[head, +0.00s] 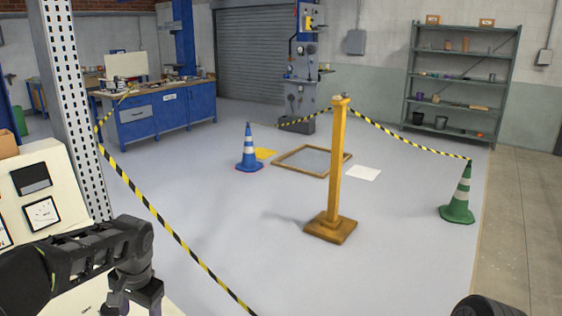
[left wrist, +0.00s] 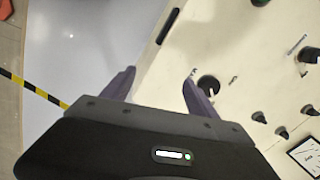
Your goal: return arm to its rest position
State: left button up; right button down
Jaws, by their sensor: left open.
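My left arm comes in from the left in the head view, over the edge of a cream machine panel (head: 65,200). My left gripper (head: 130,308) points down at the bottom edge, and its fingertips are mostly cut off there. In the left wrist view the two purple-grey fingers of the left gripper (left wrist: 158,85) are apart with nothing between them. They are over the edge of the cream panel (left wrist: 225,40), with a black round knob (left wrist: 208,86) close to the right finger. A dark rounded part of my right arm shows at the bottom right of the head view; its gripper is out of view.
Yellow-black tape (head: 175,235) runs from the perforated post (head: 75,100) across the floor in front. A yellow post (head: 338,170), a blue cone (head: 249,150) and a green cone (head: 459,195) stand beyond. The grey floor between them is mostly clear.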

pick_arm(q)
jog(key=w+d+f+t+h, duration=0.2)
jog(key=d+f+h, duration=0.2)
jog(key=d+f, duration=0.7)
jog(key=s+d+f+n+t+h, duration=0.1)
jog(key=s+d+f+n+h, duration=0.1)
jog(key=s+d+f, duration=0.5)
jog(key=s+d+f+n+g, duration=0.1)
jog(key=s+d+f, duration=0.2)
jog(key=s+f, duration=0.4)
jog(key=s+d+f+n+g, duration=0.2)
jog(key=s+d+f, duration=0.2)
jog(key=s, duration=1)
jog(key=x, duration=0.3)
jog(key=shift+s+a+f, duration=0.25)
jog(key=shift+a+f, duration=0.05)
jog(key=shift+f, duration=0.1)
